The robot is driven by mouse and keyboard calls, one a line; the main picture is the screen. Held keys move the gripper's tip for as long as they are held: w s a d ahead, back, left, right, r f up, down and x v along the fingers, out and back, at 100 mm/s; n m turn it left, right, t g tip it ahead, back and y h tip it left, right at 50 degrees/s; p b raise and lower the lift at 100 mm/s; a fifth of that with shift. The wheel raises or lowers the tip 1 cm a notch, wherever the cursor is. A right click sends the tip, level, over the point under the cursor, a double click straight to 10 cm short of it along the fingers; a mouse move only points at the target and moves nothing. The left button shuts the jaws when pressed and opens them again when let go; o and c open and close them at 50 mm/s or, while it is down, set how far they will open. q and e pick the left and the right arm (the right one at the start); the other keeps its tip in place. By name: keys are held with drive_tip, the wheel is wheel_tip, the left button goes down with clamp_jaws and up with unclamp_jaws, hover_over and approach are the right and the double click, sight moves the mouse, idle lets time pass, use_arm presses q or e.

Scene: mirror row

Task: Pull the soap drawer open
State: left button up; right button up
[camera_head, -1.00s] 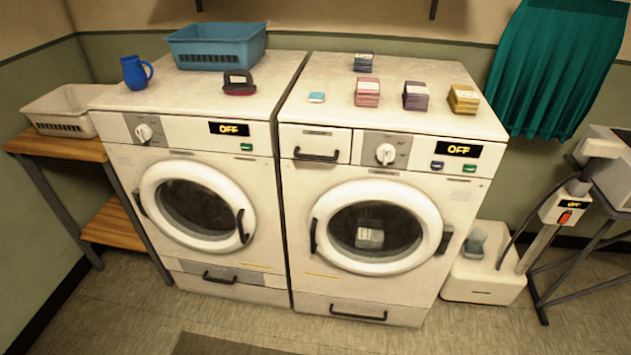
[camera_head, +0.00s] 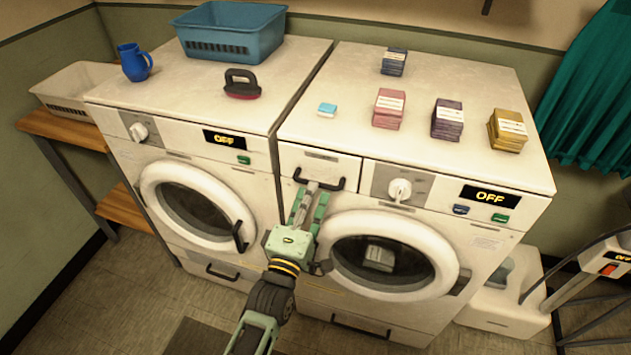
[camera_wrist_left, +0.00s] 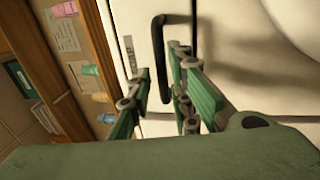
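The soap drawer (camera_head: 318,163) is the white front at the upper left of the right-hand washer. It sits flush with the machine's face. Its black U-shaped handle (camera_head: 325,186) also shows in the left wrist view (camera_wrist_left: 161,62). My left gripper (camera_head: 311,190) reaches up to this handle from below. In the left wrist view its fingers (camera_wrist_left: 158,72) are apart, with the handle bar between them. I cannot tell whether either finger touches the bar. My right gripper is in neither view.
The washer's dial (camera_head: 399,189) and OFF display (camera_head: 490,196) are right of the drawer. A round door (camera_head: 340,262) lies below. A second washer (camera_head: 190,140) adjoins on the left.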

use_arm(q)
drive_tip(key=shift+x, duration=1.95)
drive_tip(key=shift+f, duration=0.1)
clamp_jaws()
